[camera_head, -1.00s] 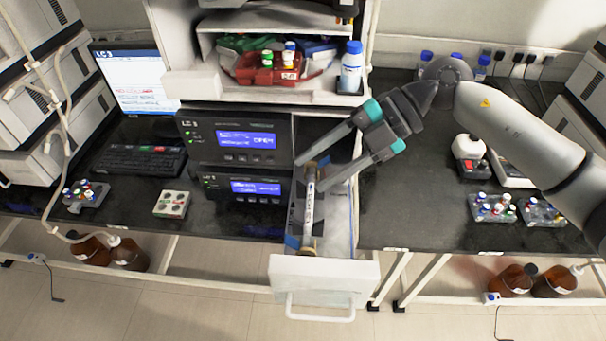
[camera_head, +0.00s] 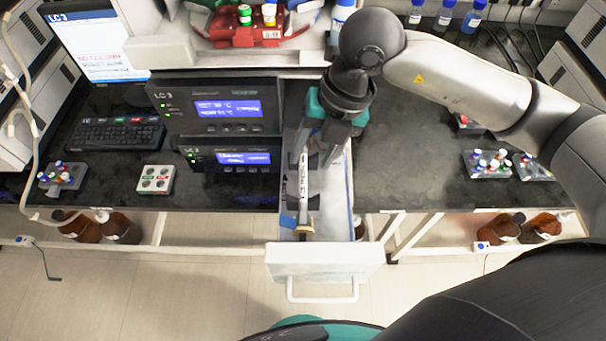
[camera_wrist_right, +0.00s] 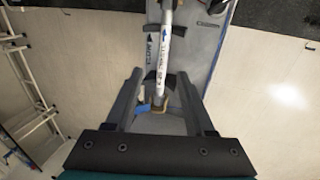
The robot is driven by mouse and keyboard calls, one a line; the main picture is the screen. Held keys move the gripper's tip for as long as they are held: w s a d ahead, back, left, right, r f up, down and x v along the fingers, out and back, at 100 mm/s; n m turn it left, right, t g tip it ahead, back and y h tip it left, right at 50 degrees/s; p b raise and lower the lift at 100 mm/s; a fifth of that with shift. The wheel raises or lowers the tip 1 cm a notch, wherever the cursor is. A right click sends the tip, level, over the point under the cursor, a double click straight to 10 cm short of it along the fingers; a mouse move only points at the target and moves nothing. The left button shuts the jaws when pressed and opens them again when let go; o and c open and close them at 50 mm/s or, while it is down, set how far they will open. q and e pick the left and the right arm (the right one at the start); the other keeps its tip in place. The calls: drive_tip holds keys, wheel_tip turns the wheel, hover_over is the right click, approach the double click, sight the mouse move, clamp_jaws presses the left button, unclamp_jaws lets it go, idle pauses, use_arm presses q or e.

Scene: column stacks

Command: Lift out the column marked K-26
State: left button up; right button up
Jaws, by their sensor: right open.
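A slim white column (camera_head: 303,180) with dark lettering and a brass-coloured end lies lengthwise in the open drawer (camera_head: 322,262). The lettering is too small to read surely as K-26. My right gripper (camera_head: 322,160) is open over the drawer, pointing down at the column. In the right wrist view the column (camera_wrist_right: 165,50) runs between the spread fingers of the gripper (camera_wrist_right: 160,76), with no clear contact. My left gripper is out of view.
Two stacked instrument units (camera_head: 222,108) with lit displays stand directly left of the drawer. A red holder (camera_head: 245,30) with vials sits on the shelf above. Vial racks (camera_head: 490,163) stand on the right bench. The floor before the drawer is clear.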

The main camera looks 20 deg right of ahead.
sight(304, 180)
drive_tip(key=shift+s+x, duration=0.15)
drive_tip(key=shift+x, duration=1.35)
drive_tip(key=shift+s+x, duration=0.15)
drive_tip(key=shift+x, duration=1.3)
drive_tip(key=shift+d, duration=0.1)
clamp_jaws()
